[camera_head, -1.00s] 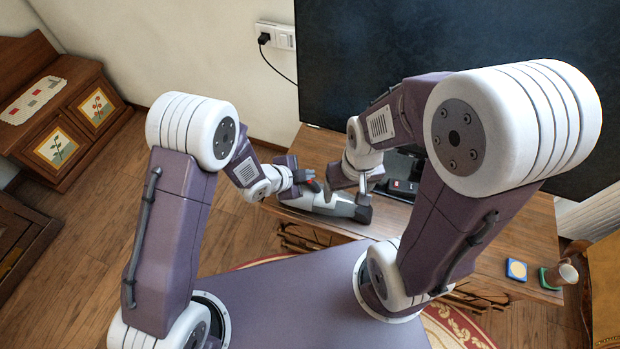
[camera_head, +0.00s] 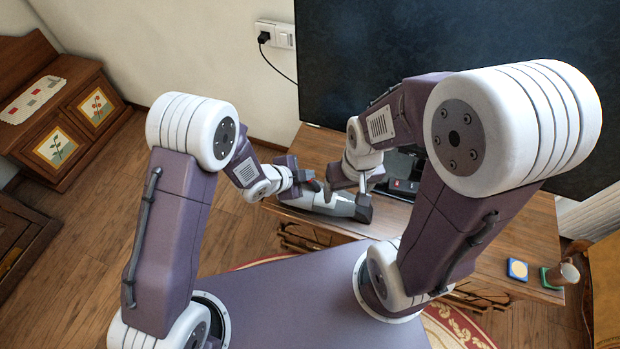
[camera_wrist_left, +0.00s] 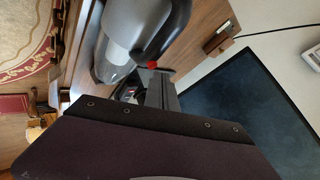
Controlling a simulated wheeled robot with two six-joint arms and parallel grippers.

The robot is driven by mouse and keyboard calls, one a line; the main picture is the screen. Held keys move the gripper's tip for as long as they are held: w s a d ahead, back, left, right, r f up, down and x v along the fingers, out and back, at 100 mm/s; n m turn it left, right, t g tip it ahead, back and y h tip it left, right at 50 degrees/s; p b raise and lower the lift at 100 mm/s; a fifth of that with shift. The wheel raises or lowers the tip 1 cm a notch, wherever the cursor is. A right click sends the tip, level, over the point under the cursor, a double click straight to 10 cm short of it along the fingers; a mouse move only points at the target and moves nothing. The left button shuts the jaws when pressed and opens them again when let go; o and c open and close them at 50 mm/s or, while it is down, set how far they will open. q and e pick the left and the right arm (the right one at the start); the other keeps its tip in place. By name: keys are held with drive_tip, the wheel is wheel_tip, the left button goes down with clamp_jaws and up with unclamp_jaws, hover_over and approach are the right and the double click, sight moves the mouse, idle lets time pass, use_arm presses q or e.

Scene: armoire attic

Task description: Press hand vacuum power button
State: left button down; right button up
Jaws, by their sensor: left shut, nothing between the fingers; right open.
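The grey and dark hand vacuum (camera_head: 325,203) lies on the wooden table, under my two grippers. Its grey body (camera_wrist_left: 128,30) also fills the top of the left wrist view. A small red button (camera_wrist_left: 152,65) shows there beside the dark fingers of my left gripper (camera_wrist_left: 154,76). I cannot tell if they touch. In the head view my left gripper (camera_head: 315,183) is shut and empty, low over the vacuum, and the button is not visible. My right gripper (camera_head: 352,191) is open at the vacuum's right part; its contact with it is unclear.
The wooden table (camera_head: 487,262) carries a black object (camera_head: 403,186) behind my right arm. A blue coaster (camera_head: 517,269) and a mug (camera_head: 566,272) on a green coaster stand at the right. A large dark screen (camera_head: 430,60) rises behind the table.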

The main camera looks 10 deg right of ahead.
sight(308, 183)
use_arm(q)
drive_tip(key=shift+f, duration=0.35)
idle(0.4)
drive_tip(key=shift+r+p, duration=0.3)
drive_tip(key=shift+r, duration=0.3)
wheel_tip(308, 183, up, 6)
drive_tip(key=p, duration=0.4)
drive_tip(key=shift+p, duration=0.4)
